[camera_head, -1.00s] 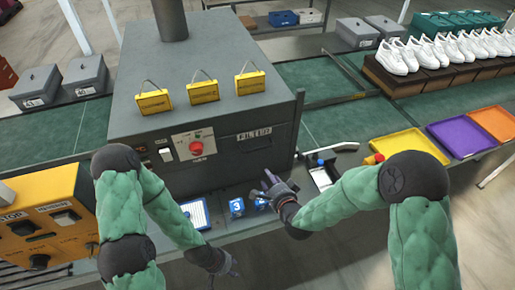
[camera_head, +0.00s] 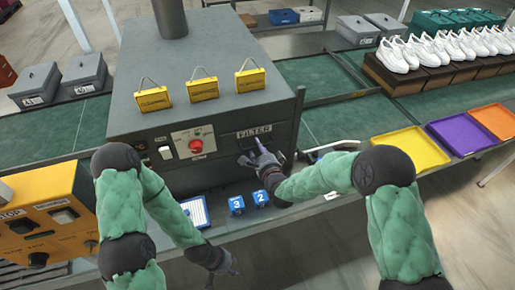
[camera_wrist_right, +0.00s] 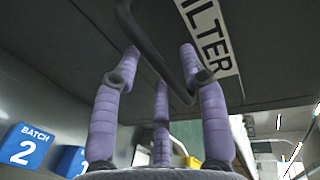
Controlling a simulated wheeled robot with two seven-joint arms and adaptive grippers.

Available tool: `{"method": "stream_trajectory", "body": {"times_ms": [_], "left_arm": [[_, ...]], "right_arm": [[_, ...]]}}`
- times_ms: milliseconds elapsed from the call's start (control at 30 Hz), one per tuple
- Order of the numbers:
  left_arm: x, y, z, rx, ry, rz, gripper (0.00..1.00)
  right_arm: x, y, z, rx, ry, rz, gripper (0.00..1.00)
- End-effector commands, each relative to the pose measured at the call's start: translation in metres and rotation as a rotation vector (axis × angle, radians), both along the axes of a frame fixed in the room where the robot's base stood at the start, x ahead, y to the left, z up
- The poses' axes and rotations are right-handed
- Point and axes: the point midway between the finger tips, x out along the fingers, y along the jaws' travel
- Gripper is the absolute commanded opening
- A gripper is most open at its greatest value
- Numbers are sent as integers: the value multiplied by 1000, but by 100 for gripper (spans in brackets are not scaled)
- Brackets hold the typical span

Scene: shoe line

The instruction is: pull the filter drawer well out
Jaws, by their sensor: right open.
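The filter drawer shows its dark front and white FILTER label (camera_head: 254,133) on the right of the grey machine's front. The label also shows large in the right wrist view (camera_wrist_right: 208,38). The drawer front looks flush with the machine. A dark bar handle (camera_wrist_right: 155,52) runs slantwise across it. My right gripper (camera_head: 249,151) is at the handle, just below the label. In the wrist view its purple fingers (camera_wrist_right: 160,60) are spread open on both sides of the bar, not closed on it. My left gripper (camera_head: 232,264) hangs low in front of the bench; its fingers are too small to judge.
Blue batch blocks 3 (camera_head: 237,204) and 2 (camera_head: 260,198) stand on the bench below the drawer, near my right forearm. A blue-edged white tray (camera_head: 195,212) lies left of them. A yellow control box (camera_head: 45,215) is at left, a yellow tray (camera_head: 411,150) at right.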

Motion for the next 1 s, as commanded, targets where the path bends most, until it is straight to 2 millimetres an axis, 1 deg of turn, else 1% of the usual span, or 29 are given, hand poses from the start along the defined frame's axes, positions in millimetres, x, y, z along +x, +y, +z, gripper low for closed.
{"method": "stream_trajectory", "body": {"times_ms": [167, 467, 500, 567, 600, 633, 1000], "left_arm": [[0, 0, -1, 0, 0, 0, 40], [0, 0, -1, 0, 0, 0, 40], [0, 0, -1, 0, 0, 0, 40], [0, 0, -1, 0, 0, 0, 40], [0, 0, -1, 0, 0, 0, 40], [0, 0, -1, 0, 0, 0, 40], [0, 0, -4, 0, 0, 0, 40]], "right_arm": [[10, 3, -2, 0, 0, 0, 43], [11, 4, -2, 0, 0, 0, 43], [11, 4, -2, 0, 0, 0, 32], [11, 4, -2, 0, 0, 0, 15], [11, 4, -2, 0, 0, 0, 4], [11, 4, -2, 0, 0, 0, 0], [10, 3, -4, 0, 1, 1, 0]]}}
